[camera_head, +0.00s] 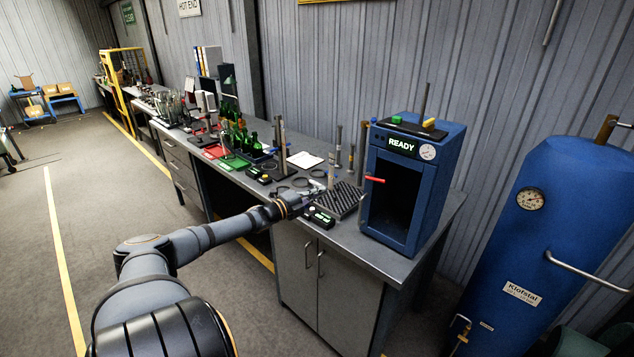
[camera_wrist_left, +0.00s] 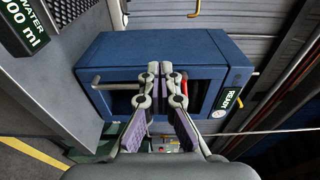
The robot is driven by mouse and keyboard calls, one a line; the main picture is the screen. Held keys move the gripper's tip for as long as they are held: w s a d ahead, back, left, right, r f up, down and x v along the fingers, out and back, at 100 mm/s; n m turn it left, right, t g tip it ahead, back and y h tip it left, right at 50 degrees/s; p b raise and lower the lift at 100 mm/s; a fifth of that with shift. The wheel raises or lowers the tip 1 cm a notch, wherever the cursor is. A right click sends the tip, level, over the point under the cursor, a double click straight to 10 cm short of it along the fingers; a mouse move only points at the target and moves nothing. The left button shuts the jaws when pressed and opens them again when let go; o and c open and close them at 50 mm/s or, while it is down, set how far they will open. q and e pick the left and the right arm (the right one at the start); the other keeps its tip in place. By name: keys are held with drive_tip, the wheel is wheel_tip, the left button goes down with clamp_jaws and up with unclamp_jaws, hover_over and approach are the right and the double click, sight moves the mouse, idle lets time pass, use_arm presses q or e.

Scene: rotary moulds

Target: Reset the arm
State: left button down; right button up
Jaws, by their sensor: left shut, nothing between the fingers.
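My left arm reaches in from the lower left in the head view. Its gripper (camera_head: 303,198) is over the front edge of the workbench (camera_head: 375,243), to the left of the blue oven-like cabinet. In the left wrist view the two fingers (camera_wrist_left: 160,68) are shut together with nothing between them. The blue cabinet (camera_head: 438,180) has a lit READY display, a gauge and a dark open front. It also shows behind the fingers in the left wrist view (camera_wrist_left: 110,58). My right gripper is in neither view.
A dark ribbed block (camera_head: 340,199) and a small device with a green display (camera_head: 320,217) lie near my gripper. Green bottles (camera_head: 238,132) and upright metal rods stand farther along the bench. A tall blue tank (camera_head: 560,235) stands at right.

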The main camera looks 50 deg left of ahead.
use_arm(q)
drive_tip(key=s+a+f+n+g+y, duration=0.15)
drive_tip(key=s+f+n, duration=0.25)
drive_tip(key=f, duration=0.7)
drive_tip(key=s+a+f+n+g+y, duration=0.1)
drive_tip(key=s+f+n+g+y, duration=0.3)
drive_tip(key=f, duration=0.6)
drive_tip(key=s+d+f+n+g+h, duration=0.1)
drive_tip(key=s+d+f+n+g, duration=0.15)
drive_tip(key=s+f, duration=0.5)
drive_tip(key=s+d+f+n+g, duration=0.1)
drive_tip(key=s+d+f+n, duration=0.3)
drive_tip(key=f, duration=0.7)
drive_tip(key=s+d+f+n+g+h, duration=0.1)
drive_tip(key=s+d+f+g, duration=0.1)
drive_tip(key=s+d+f, duration=0.4)
drive_tip(key=s+d+f+n+g+h, duration=0.1)
drive_tip(key=s+d+f+g, duration=0.2)
drive_tip(key=s+d+f, duration=0.4)
drive_tip(key=s+d+f+n+g+h, duration=0.1)
drive_tip(key=s+d+f, duration=0.5)
drive_tip(key=s+d, duration=0.7)
drive_tip(key=d+g, duration=0.1)
drive_tip(key=d, duration=0.1)
drive_tip(key=shift+d+f+g, duration=0.3)
drive_tip(key=shift+f+g, duration=0.05)
drive_tip(key=shift+g, duration=0.05)
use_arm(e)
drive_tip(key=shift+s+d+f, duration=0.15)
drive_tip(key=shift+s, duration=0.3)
